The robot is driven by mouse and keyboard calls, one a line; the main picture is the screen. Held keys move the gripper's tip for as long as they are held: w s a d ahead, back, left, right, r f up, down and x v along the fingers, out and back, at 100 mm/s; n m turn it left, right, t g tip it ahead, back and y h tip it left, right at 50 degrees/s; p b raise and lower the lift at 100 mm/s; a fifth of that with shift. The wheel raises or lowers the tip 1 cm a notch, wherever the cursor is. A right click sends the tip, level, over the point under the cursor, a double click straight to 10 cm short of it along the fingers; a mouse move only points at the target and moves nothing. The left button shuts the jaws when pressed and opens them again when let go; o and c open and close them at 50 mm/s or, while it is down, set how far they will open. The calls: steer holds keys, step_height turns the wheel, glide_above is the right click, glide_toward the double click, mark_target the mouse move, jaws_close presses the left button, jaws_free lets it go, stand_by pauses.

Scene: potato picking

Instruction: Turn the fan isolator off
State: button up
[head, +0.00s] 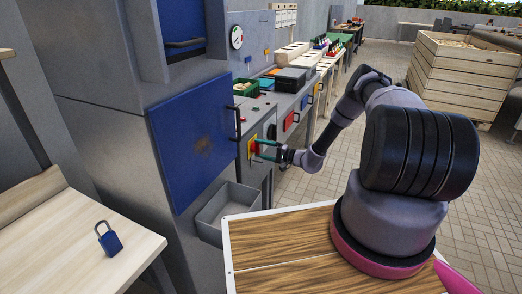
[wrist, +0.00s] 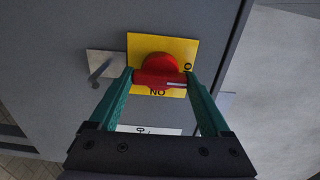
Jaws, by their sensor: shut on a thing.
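The fan isolator is a red rotary knob (wrist: 158,72) on a yellow plate (wrist: 180,47), mounted on a grey cabinet face. In the wrist view its red handle lies crosswise between the fingertips, and the letters below it look like "NO" in this view. In the head view my gripper (head: 264,150) reaches the cabinet front from the right.
A metal plate with a small lever (wrist: 102,68) sits left of the isolator in the wrist view. A blue door (head: 195,140), a grey open bin (head: 228,210) and a blue padlock (head: 109,240) on a wooden table are nearby.

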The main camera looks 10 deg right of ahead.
steer(key=shift+d+f, duration=0.1)
steer(key=o, duration=1.2)
steer(key=v, duration=1)
steer(key=shift+s+d, duration=0.25)
